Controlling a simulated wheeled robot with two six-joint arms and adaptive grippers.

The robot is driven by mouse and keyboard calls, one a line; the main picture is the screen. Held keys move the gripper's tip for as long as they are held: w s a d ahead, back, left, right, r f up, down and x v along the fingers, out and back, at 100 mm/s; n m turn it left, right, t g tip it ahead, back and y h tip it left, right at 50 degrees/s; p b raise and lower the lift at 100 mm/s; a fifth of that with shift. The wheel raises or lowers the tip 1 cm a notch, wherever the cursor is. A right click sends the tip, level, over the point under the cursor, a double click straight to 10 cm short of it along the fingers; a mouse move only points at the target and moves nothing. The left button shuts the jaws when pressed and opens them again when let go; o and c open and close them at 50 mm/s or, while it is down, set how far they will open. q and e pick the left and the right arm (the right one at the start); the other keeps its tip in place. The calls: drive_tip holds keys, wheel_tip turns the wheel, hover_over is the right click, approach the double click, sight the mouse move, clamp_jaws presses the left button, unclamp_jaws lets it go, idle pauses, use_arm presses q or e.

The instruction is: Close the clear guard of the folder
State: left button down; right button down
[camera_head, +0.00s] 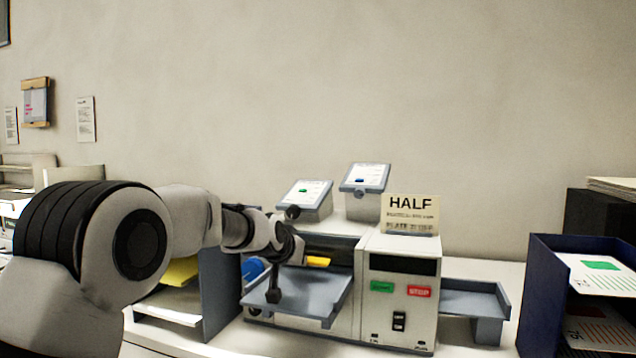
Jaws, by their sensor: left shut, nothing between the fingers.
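The folder (402,300) is a pale machine on the table, with a dark display, a green START button (381,287), a red STOP button (419,292) and a black switch. A grey feed tray (322,298) sticks out at its front left, under a dark opening (333,246). A short yellow piece (318,261) shows by that opening; I cannot tell what it belongs to. I cannot make out the clear guard itself. My left gripper (274,296) is shut and empty, pointing down over the left part of the feed tray. I cannot tell whether it touches it. My right gripper is out of view.
A HALF sign (410,214) and two tilted display stands (304,193) rise at the folder's top and back. A grey exit tray (474,300) is on its right. A dark blue rack (540,295) stands farther right. A grey divider (220,290) and papers lie left.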

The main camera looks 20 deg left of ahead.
use_arm(q)
drive_tip(key=shift+f, duration=0.4)
